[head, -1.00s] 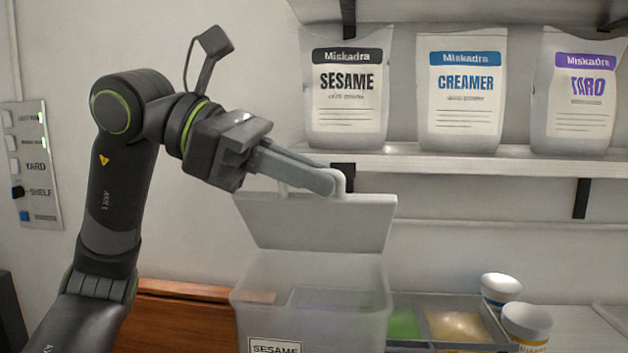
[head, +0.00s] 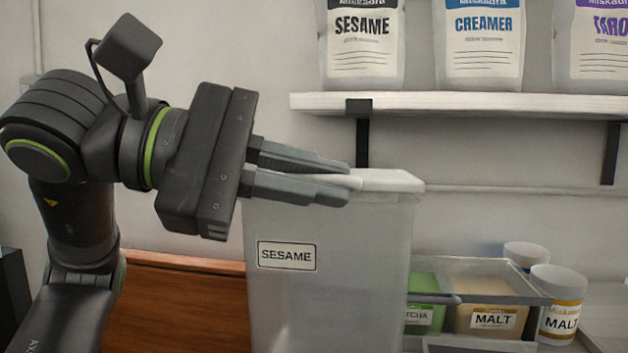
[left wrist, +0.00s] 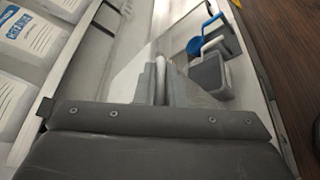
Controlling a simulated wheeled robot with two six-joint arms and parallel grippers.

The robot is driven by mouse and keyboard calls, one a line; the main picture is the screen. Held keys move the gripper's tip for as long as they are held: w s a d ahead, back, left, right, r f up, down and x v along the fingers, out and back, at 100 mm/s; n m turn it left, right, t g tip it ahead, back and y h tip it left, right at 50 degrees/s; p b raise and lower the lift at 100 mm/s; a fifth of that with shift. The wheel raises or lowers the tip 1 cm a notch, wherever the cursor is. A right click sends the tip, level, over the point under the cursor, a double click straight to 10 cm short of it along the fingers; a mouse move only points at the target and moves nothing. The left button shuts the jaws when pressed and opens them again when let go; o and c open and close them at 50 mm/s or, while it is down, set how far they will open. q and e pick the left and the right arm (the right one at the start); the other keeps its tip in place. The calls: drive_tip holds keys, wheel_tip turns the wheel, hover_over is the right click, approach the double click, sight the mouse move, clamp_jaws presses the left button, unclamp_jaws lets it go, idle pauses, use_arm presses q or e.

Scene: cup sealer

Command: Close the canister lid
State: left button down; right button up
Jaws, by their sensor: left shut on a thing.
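The sesame canister (head: 330,275) is a tall, translucent box with a "SESAME" label on its front. Its white lid (head: 392,182) lies across the top and looks level; the gripper hides its left part, so I cannot tell whether it is fully seated. My left gripper (head: 347,182) is at the top of the canister, fingers pointing right, shut on the lid's pale handle. The left wrist view shows the handle (left wrist: 160,70) between the fingers. My right gripper is not in view.
A shelf (head: 450,105) with several powder bags runs above and behind the canister. Right of it stand a tray with a matcha bin (head: 425,318), a malt bin (head: 490,318) and white tubs (head: 560,300). A brown wooden panel (head: 185,300) is on the left.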

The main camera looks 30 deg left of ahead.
use_arm(q)
drive_tip(key=shift+f+m+b, duration=0.3)
drive_tip(key=shift+f+b, duration=0.1)
drive_tip(key=shift+f, duration=0.1)
drive_tip(key=shift+s+f, duration=0.1)
drive_tip(key=shift+f, duration=0.1)
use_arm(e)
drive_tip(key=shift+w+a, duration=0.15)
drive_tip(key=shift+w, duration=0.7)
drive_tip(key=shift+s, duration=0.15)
use_arm(q)
drive_tip(key=c, duration=1.5)
unclamp_jaws()
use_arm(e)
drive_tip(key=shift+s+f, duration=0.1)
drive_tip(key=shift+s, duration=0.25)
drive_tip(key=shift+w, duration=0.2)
